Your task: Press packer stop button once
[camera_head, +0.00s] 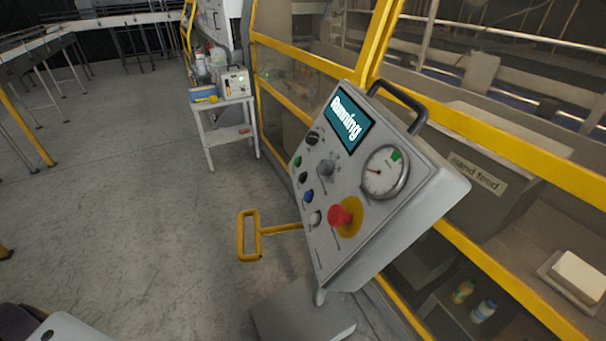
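A grey control panel (333,253) stands tilted on a post in the middle right. Its screen (348,117) reads "Running". A large red mushroom button (340,215) on a yellow ring sits at its lower right. Small buttons run down its left side: green (297,161), dark (303,177), blue (308,196) and white (315,218). I cannot read their labels. Neither gripper shows. A white and dark part at the bottom left seems to be mine.
A yellow handle (249,235) sticks out left of the panel. A yellow-framed machine guard (480,128) stands behind it. A small side table (227,110) with boxes and bottles stands at the back. The grey floor (130,220) to the left is open.

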